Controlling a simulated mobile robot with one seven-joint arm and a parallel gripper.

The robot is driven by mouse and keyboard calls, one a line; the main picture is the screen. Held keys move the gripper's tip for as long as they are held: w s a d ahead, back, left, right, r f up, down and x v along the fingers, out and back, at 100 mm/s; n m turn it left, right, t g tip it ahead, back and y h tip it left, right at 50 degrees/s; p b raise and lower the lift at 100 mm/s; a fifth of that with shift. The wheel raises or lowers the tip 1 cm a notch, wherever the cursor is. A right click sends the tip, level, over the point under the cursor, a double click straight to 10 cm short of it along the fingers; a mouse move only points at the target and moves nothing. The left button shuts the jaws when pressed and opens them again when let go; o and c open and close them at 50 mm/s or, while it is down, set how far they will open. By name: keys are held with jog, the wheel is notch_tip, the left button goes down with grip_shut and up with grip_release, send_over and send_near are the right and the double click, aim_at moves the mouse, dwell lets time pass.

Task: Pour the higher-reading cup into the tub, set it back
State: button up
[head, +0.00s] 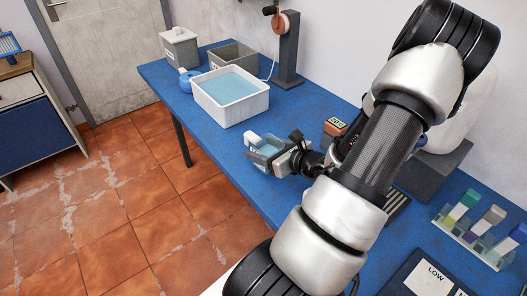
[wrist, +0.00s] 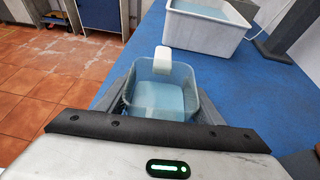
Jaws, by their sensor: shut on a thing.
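A clear square cup (head: 264,150) with blue liquid in it is held in my gripper (head: 284,153) near the table's front edge. In the wrist view the cup (wrist: 160,100) sits between my fingers (wrist: 160,112), looks roughly upright, and has a white block-like part on its far rim. I cannot tell whether its base touches the table. The white tub (head: 231,106), with pale blue liquid, stands farther back, apart from the cup; it also shows in the wrist view (wrist: 205,32). A small orange-brown device with a display (head: 336,125) stands behind my wrist, partly hidden; its reading is not legible.
The blue table (head: 225,143) is bare between cup and tub. A grey bin (head: 233,57), a lidded grey box (head: 180,48) and a dark stand (head: 288,50) are at the back. A rack of colored vials (head: 470,228) and a "LOW" board (head: 428,277) are at right.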

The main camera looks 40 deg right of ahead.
jog(key=shift+f, duration=0.2)
jog(key=shift+f, duration=0.15)
jog(key=o, duration=1.2)
jog(key=shift+c, duration=0.2)
jog(key=shift+s, duration=0.1)
jog(key=p+v, duration=0.2)
jog(key=v, duration=1.5)
jog(key=shift+s, duration=0.15)
jog(key=shift+d, duration=0.1)
